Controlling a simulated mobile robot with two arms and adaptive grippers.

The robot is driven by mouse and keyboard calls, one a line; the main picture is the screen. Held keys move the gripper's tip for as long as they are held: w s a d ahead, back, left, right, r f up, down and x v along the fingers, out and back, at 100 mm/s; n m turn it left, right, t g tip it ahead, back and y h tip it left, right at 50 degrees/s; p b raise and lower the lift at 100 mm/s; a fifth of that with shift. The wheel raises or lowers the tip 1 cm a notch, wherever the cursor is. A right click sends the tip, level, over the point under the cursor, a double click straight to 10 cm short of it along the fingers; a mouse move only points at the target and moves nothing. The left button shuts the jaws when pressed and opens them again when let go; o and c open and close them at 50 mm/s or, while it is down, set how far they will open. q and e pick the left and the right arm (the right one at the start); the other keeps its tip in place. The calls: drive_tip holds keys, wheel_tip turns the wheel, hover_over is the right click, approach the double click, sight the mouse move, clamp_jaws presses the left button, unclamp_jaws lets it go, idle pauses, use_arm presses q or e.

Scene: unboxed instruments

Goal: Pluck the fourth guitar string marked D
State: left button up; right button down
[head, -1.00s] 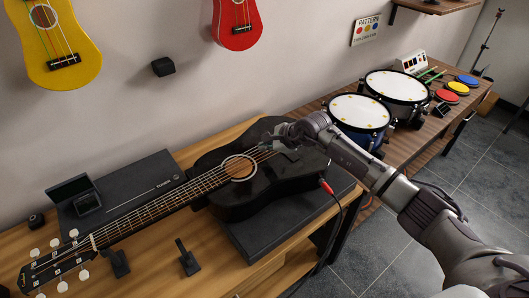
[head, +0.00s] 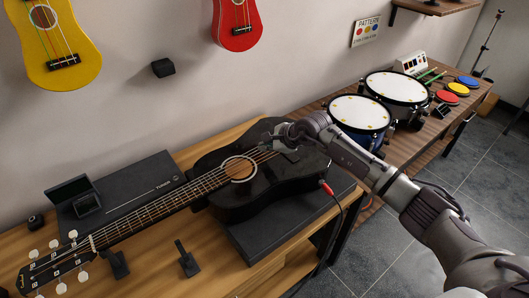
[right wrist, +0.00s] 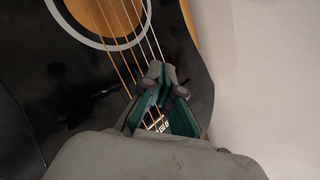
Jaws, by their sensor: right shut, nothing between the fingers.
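The black acoustic guitar (head: 225,207) lies face up across the bench, its neck running to the lower left and its headstock (head: 50,267) at the near left corner. Small marks on the headstock are too small to read, so I cannot tell which string is D. My right gripper (head: 268,146) is over the guitar body, between the sound hole and the bridge. In the right wrist view, the gripper (right wrist: 158,74) is shut and empty, its fingertips over the strings (right wrist: 125,45) just past the sound hole. Contact with a string cannot be told. The fingers partly hide the bridge.
The guitar rests on a dark stand (head: 265,245) on the wooden bench (head: 150,262). A black tuner case (head: 150,185) lies behind the neck. Drums (head: 357,113) stand on a second table at right. A yellow ukulele (head: 62,75) and a red one (head: 238,38) hang on the wall.

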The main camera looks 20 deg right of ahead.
drive_tip(key=shift+r, duration=0.3)
drive_tip(key=shift+r+p, duration=1.25)
drive_tip(key=shift+r, duration=1.2)
